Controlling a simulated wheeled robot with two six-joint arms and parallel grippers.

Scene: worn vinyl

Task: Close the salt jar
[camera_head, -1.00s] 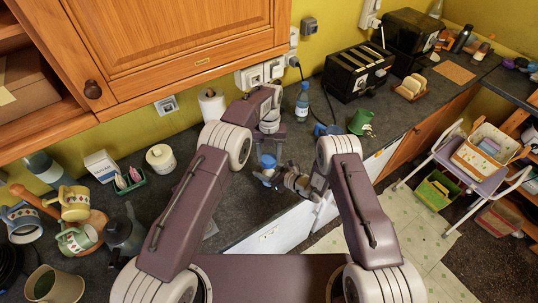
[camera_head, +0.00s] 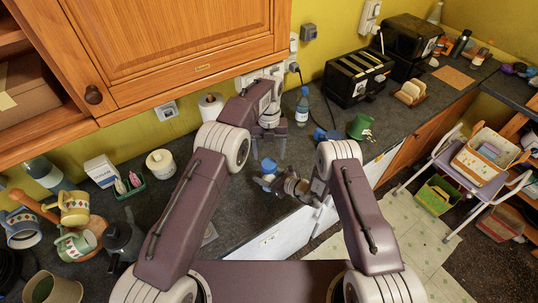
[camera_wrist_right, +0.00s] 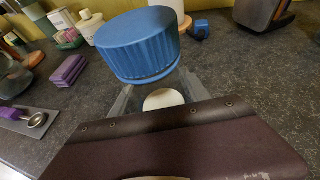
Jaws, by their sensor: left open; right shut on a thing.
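The salt jar is a small clear jar with pale contents (camera_wrist_right: 163,99) in the right wrist view. Its ribbed blue lid (camera_wrist_right: 138,45) sits over its mouth; whether it is fully seated I cannot tell. In the head view the blue lid (camera_head: 268,165) shows above my right gripper (camera_head: 270,183), which is shut around the jar body. The jar body is mostly hidden by the gripper in the head view. My left gripper (camera_head: 270,146) is open and empty, fingers down, just behind and above the lid, apart from it.
A water bottle (camera_head: 302,106), a green mug (camera_head: 361,127) and a black toaster (camera_head: 358,77) stand behind to the right. A cream canister (camera_head: 160,163) and a green caddy (camera_head: 130,187) stand at left.

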